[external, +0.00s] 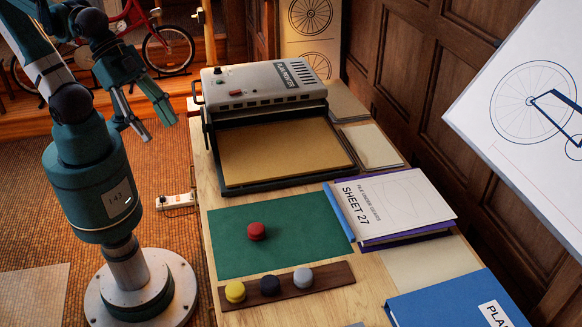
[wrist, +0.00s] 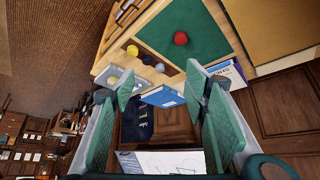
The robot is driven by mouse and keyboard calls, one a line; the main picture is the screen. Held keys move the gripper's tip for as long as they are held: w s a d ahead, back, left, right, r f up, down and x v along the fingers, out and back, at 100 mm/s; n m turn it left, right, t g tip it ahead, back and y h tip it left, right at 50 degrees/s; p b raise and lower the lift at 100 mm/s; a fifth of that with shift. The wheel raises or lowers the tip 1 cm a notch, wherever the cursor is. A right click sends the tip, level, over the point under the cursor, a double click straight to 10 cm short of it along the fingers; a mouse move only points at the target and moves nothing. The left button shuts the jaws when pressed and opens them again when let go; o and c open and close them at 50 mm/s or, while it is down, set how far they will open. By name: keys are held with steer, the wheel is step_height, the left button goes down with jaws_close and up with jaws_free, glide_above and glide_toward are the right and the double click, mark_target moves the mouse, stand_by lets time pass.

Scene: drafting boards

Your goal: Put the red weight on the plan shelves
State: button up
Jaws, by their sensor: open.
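The red weight (external: 256,231) is a small round knob-like piece on the green mat (external: 225,250) on the table. It also shows on the mat in the wrist view (wrist: 180,38). My gripper (external: 161,131) is open and empty, raised to the left of the plan printer and well away from the red weight. Its two green-padded fingers frame the wrist view (wrist: 161,80) with nothing between them. I cannot identify the plan shelves for certain; dark wooden compartments (wrist: 18,152) show at the lower left of the wrist view.
Yellow (external: 235,292), black (external: 270,285) and grey (external: 303,278) weights sit on a wooden strip (external: 338,273) in front of the mat. The plan printer (external: 265,82) stands behind it. A Sheet 27 stack (external: 400,205) and a blue binder (external: 450,302) lie to the right.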

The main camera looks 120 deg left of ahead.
steer(key=shift+o, duration=0.5)
steer(key=n+g+y+b, duration=0.3)
steer(key=n+g, duration=0.1)
steer(key=n, duration=0.5)
glide_above(256, 228)
steer(key=s+d, duration=0.3)
step_height(256, 228, down, 25)
steer(key=shift+w+a, duration=0.15)
steer(key=shift+a, duration=0.1)
steer(key=shift+x, duration=1.15)
steer(key=shift+w, duration=0.1)
steer(key=shift+b+x, duration=0.9)
steer(key=shift+x, duration=1.7)
